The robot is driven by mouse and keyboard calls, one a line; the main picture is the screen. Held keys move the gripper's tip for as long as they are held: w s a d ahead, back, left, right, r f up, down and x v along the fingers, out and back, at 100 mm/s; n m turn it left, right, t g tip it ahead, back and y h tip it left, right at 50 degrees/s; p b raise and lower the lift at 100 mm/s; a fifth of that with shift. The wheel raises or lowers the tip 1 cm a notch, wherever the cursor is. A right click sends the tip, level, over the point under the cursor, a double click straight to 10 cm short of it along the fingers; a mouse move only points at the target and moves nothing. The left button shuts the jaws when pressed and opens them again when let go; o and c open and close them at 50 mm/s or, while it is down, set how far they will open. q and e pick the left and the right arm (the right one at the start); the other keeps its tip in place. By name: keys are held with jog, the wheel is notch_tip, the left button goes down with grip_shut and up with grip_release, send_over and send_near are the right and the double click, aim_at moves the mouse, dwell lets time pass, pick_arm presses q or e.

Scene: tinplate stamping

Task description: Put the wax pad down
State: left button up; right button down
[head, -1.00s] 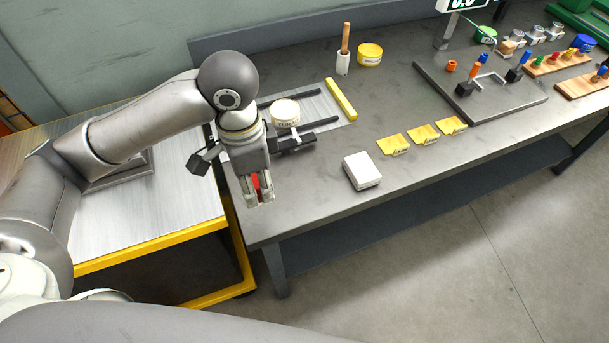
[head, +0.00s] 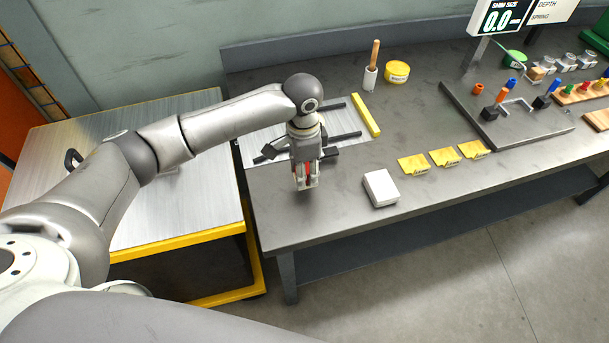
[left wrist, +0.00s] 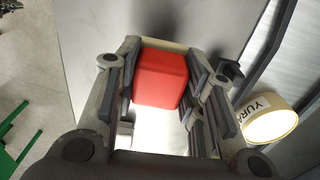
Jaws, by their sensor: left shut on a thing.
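The wax pad, a red block (left wrist: 162,78), is between the fingers of my left gripper (head: 306,184) and shows red there in the head view (head: 309,170). The left gripper is shut on it and points down over the left front part of the grey bench (head: 345,225). I cannot tell whether the pad touches the bench. My right gripper is not in view.
A white box (head: 381,188) lies right of the gripper. A plate with dark rails and a yellow bar (head: 366,114) lies behind. A round labelled tin (left wrist: 271,120) shows beside the gripper. Yellow notes (head: 444,157) lie farther right. Bare bench lies in front.

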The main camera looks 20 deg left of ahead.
pick_arm(q)
jog(key=shift+w+f, duration=0.25)
jog(key=shift+f, duration=0.05)
notch_tip(320, 180, down, 2)
jog(key=shift+f+p, duration=0.15)
jog(key=shift+p, duration=0.5)
jog(key=shift+f, duration=0.35)
jog(key=shift+f, duration=0.1)
jog(key=o, duration=1)
notch_tip(320, 180, up, 12)
jog(key=shift+a+r+b, duration=0.1)
jog(key=shift+r+b, duration=0.05)
jog(key=shift+b, duration=1.05)
